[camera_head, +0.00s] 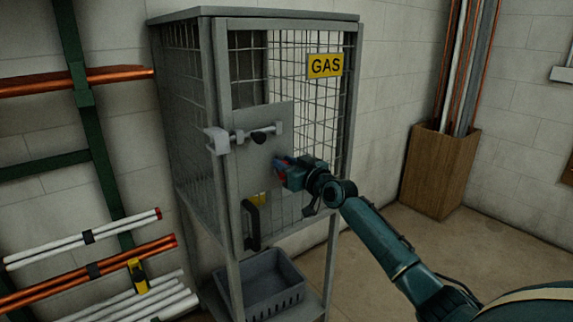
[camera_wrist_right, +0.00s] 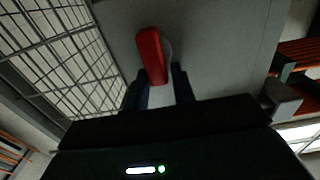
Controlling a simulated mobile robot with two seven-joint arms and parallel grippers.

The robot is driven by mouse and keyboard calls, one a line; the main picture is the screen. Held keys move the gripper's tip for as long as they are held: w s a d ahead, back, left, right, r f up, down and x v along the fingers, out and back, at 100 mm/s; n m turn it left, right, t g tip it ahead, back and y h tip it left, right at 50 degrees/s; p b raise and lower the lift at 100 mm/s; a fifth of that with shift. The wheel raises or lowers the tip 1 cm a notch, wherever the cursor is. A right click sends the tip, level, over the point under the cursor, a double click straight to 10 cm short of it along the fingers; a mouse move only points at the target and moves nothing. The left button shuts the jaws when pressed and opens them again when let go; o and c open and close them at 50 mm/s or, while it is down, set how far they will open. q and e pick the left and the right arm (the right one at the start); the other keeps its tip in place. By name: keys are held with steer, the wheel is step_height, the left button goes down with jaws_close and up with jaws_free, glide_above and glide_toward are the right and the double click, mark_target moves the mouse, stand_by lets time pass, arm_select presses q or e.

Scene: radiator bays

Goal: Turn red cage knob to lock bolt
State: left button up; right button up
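The red knob (camera_head: 278,170) is on the grey plate (camera_head: 262,118) of the cage door, mostly hidden by my right gripper in the head view. In the right wrist view the red knob (camera_wrist_right: 150,55) is an upright, slightly tilted bar on a round grey base. My right gripper (camera_head: 284,170) is at the knob. In the wrist view its dark fingers (camera_wrist_right: 160,82) stand apart on either side of the knob's near end, with a small gap at the right finger. The bolt (camera_head: 243,137) with a dark handle lies across the door's left edge. My left gripper is out of view.
The wire cage (camera_head: 352,85) bears a yellow GAS sign (camera_head: 325,65). A black door handle (camera_head: 252,224) hangs below the plate, above a grey crate (camera_head: 270,284). Pipe racks (camera_head: 85,130) stand left; a wooden bin (camera_head: 437,170) of pipes stands right.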

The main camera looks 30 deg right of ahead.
jaws_close()
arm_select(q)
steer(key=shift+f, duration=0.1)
arm_select(e)
steer(key=shift+m, duration=0.3)
steer(key=m, duration=0.3)
steer(key=shift+d+f, duration=0.15)
steer(key=shift+d, duration=0.25)
arm_select(q)
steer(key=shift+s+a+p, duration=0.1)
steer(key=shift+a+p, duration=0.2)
steer(key=shift+p, duration=0.3)
arm_select(e)
steer(key=m, duration=0.4)
steer(key=d+f+m, duration=0.1)
steer(key=m, duration=0.4)
steer(key=f+m, duration=0.1)
steer(key=m, duration=0.4)
steer(key=shift+w+d+f, duration=0.1)
steer(key=shift+d+f, duration=0.1)
steer(key=shift+d, duration=0.15)
steer(key=shift+m, duration=0.3)
steer(key=shift+o, duration=1.8)
jaws_free()
